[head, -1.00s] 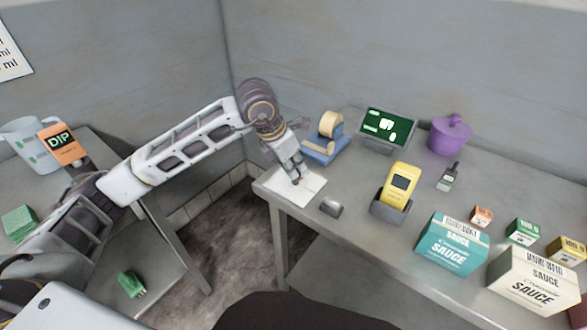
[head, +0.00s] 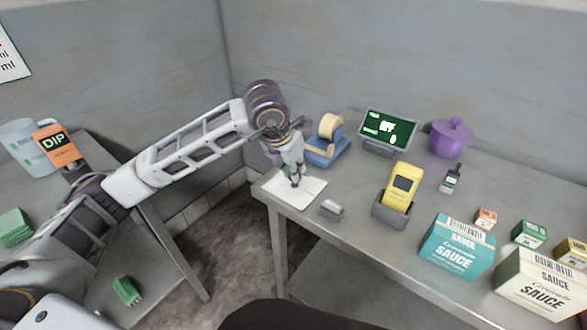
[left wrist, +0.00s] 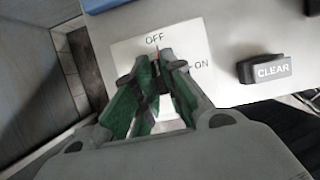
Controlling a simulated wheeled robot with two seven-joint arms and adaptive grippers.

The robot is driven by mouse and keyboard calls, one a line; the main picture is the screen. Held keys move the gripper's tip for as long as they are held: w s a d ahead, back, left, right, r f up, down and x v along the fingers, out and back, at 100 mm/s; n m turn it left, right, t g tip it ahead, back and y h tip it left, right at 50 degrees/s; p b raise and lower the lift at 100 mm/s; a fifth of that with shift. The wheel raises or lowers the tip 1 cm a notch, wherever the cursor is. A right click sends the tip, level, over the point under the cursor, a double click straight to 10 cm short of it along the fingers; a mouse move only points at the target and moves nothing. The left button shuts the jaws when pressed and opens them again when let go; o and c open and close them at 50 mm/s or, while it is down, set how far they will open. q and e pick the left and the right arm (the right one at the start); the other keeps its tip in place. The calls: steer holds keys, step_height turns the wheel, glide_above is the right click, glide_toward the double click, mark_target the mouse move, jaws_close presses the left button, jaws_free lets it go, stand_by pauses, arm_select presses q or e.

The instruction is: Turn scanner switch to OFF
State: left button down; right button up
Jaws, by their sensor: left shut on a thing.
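The scanner switch plate (head: 312,192) is a white panel flat on the table's near left corner. In the left wrist view the plate (left wrist: 124,50) reads OFF at its top and ON at its right. My left gripper (head: 296,183) points down over the plate; in the left wrist view its green-padded fingers (left wrist: 158,75) are closed together on the dark switch knob (left wrist: 157,78), mostly hidden between them. A thin pointer above the fingertips shows near the OFF label. My right gripper is not in view.
A grey CLEAR button (head: 331,207) sits right of the plate. Behind are a blue tape dispenser (head: 325,150) and a green-screen monitor (head: 388,128). A yellow scanner (head: 401,187) stands in a grey cradle. Sauce boxes (head: 456,246) fill the right side.

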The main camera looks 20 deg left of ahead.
arm_select(q)
steer(key=c, duration=1.5)
jaws_free()
steer(key=v, duration=1.2)
steer(key=shift+a, duration=0.1)
